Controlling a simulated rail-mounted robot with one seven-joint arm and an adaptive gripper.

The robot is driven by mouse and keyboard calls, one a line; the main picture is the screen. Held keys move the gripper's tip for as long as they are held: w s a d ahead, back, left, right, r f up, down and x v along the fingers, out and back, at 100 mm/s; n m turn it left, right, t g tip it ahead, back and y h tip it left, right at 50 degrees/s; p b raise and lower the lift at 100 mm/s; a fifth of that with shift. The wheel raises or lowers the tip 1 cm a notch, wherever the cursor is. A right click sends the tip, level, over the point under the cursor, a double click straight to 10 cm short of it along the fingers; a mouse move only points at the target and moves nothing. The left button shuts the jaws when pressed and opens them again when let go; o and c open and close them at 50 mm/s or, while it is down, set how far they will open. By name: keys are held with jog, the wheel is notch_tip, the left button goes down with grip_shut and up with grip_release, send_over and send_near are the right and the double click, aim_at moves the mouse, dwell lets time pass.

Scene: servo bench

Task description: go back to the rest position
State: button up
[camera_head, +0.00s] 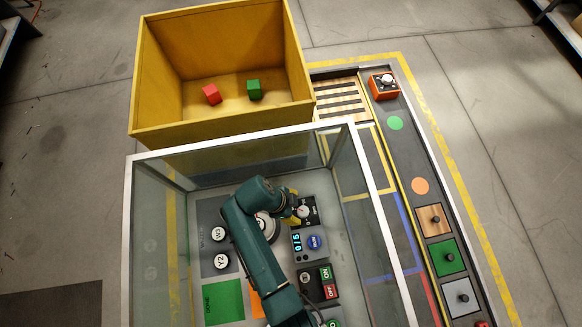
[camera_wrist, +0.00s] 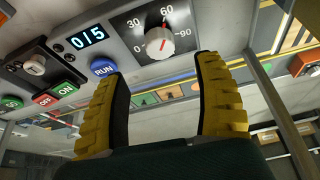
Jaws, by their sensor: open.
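My gripper (camera_head: 293,205) is inside the glass-walled enclosure, at the dial end of the control panel. In the wrist view my gripper (camera_wrist: 163,95) shows two yellow-and-black fingers spread apart with nothing between them. Beyond the fingers is a white dial knob (camera_wrist: 160,41) with a red pointer, marked 0, 30, 60 and 90. The dial (camera_head: 303,211) also shows in the head view, just right of my gripper. The fingers appear apart from the knob.
Glass walls with a pale frame (camera_head: 384,228) surround my arm. A display (camera_wrist: 87,35) reads 0/5 beside a blue RUN button (camera_wrist: 103,66). An orange-based device (camera_head: 384,87) stands at the right.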

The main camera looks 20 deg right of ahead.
jog(key=shift+v, duration=1.6)
